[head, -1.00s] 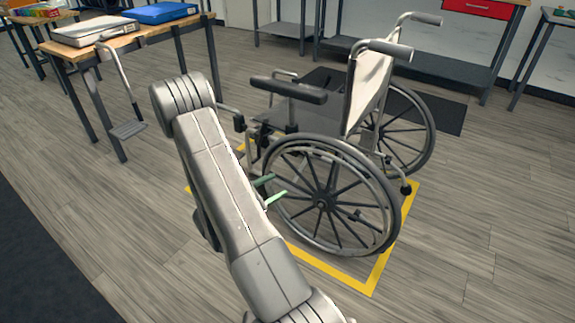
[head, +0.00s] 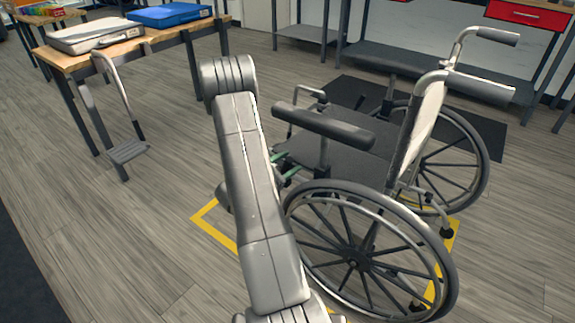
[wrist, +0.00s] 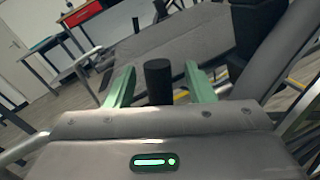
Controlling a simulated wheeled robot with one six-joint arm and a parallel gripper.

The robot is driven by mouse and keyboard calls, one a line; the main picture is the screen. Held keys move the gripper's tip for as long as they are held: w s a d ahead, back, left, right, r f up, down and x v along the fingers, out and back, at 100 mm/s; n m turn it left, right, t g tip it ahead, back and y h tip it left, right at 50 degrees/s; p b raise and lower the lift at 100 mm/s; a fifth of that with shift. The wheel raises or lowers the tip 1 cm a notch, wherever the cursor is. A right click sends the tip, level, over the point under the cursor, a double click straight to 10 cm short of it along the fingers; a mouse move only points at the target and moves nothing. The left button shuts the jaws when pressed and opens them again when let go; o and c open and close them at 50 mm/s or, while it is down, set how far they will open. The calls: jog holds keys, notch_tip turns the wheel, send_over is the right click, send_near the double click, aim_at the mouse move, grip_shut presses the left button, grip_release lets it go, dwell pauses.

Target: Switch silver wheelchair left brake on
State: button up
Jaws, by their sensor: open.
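The silver wheelchair (head: 431,110) stands upright, facing left in the head view, with its left wheel (head: 357,260) nearest me. My gripper (head: 286,168) is near the front upper rim of that wheel, below the black armrest (head: 322,125), partly hidden by my arm. In the wrist view its two green fingers (wrist: 158,76) are open. A short black upright grip (wrist: 158,84), apparently the left brake lever's handle, stands between them with gaps on both sides. The lever's lower part is hidden by my gripper body. The grey seat (wrist: 185,42) lies beyond the fingers.
Yellow floor tape (head: 213,222) surrounds the wheelchair. A table (head: 150,40) with a white case (head: 95,35) and a blue case (head: 170,14) stands at the left. A workbench with a red drawer (head: 527,14) is behind. The floor at left is clear.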

grip_shut()
jog(key=shift+w, duration=0.1)
jog(key=shift+w+a+r+n+p, duration=0.25)
jog(key=shift+w+a+n+p, duration=0.15)
jog(key=shift+n, duration=0.2)
jog(key=shift+w+a+r+n+t+p, duration=0.15)
jog(key=shift+w+a+n+p, duration=0.15)
jog(key=shift+a+n, duration=0.2)
jog(key=shift+w+a+n+t+p, duration=0.15)
jog(key=shift+w+a+n+p, duration=0.1)
jog(key=shift+a+n, duration=0.25)
jog(key=shift+w+a+f+n+t+h+p, duration=0.1)
jog(key=shift+w+a+n+t+p, duration=0.1)
jog(key=shift+w+a+n, duration=0.35)
jog(key=shift+w+a+f+n+t+h+p, duration=0.1)
jog(key=shift+w+a+n+p, duration=0.15)
jog(key=shift+a+n, duration=0.45)
jog(key=shift+w+a+f+n+t+h+p, duration=0.15)
jog(key=shift+w+a+n, duration=0.25)
jog(key=shift+n, duration=0.55)
